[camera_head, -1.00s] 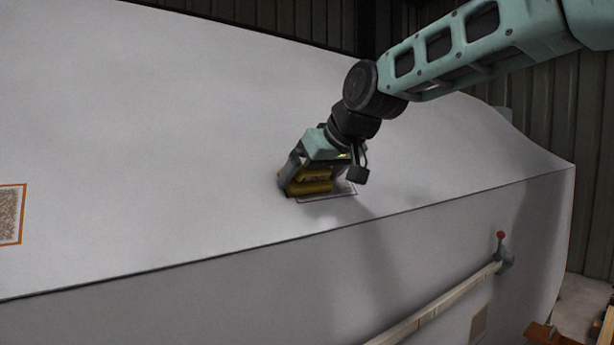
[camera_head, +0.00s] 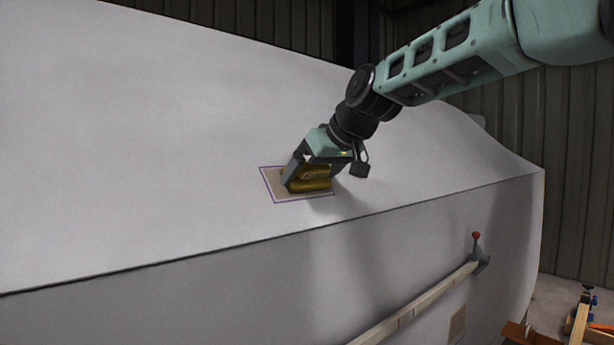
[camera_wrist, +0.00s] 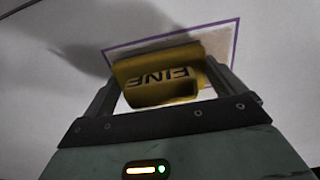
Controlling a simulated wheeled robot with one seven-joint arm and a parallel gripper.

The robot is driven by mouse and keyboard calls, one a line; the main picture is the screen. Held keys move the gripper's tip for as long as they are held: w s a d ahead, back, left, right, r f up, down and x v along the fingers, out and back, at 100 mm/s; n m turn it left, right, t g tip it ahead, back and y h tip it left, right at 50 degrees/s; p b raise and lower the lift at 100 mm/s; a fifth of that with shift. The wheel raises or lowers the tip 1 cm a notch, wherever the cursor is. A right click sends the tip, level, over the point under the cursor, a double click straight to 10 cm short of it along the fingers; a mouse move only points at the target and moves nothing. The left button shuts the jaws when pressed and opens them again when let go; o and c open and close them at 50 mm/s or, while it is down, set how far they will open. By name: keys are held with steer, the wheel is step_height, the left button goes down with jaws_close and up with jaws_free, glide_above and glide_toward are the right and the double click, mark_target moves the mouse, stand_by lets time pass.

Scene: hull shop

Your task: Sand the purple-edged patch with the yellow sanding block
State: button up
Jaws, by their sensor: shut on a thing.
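The yellow sanding block (camera_head: 318,178), marked "FINE", is held between the fingers of my gripper (camera_head: 306,178). In the wrist view the block (camera_wrist: 160,78) fills the space between the two fingers, with its lettering upside down. The purple-edged patch (camera_head: 274,187) lies on the sloping upper face of the white hull. The block is over the right part of the patch and hides much of it; the tan left part shows. In the wrist view the patch (camera_wrist: 222,47) shows behind the block. The block appears to be at the surface, though contact is hard to confirm.
The white hull (camera_head: 130,130) fills most of the view, with an edge below the patch. A pale rail (camera_head: 420,303) with a red-tipped end (camera_head: 476,236) runs along its lower side. A wooden stand with clamps (camera_head: 578,318) is at the lower right.

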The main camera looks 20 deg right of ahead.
mark_target(269, 186)
steer(key=shift+w+d+b, duration=0.3)
steer(key=shift+d+b, duration=0.05)
steer(key=shift+d, duration=0.6)
steer(key=shift+w+d+b, duration=0.3)
steer(key=shift+d+b, duration=0.05)
steer(key=shift+d, duration=0.6)
steer(key=shift+w+d+b, duration=0.3)
steer(key=shift+d+b, duration=0.05)
steer(key=shift+d, duration=0.6)
steer(key=shift+s+a, duration=0.25)
steer(key=shift+a, duration=0.55)
steer(key=shift+s+a, duration=0.25)
steer(key=shift+a, duration=0.5)
steer(key=shift+s+a+p, duration=0.1)
steer(key=shift+s+a, duration=0.5)
steer(key=shift+a, duration=1.25)
steer(key=shift+s+a+p, duration=0.15)
steer(key=shift+s+a, duration=0.4)
steer(key=shift+a, duration=1.3)
steer(key=shift+s+a+p, duration=0.1)
steer(key=shift+s+a, duration=0.5)
steer(key=shift+a, duration=1.25)
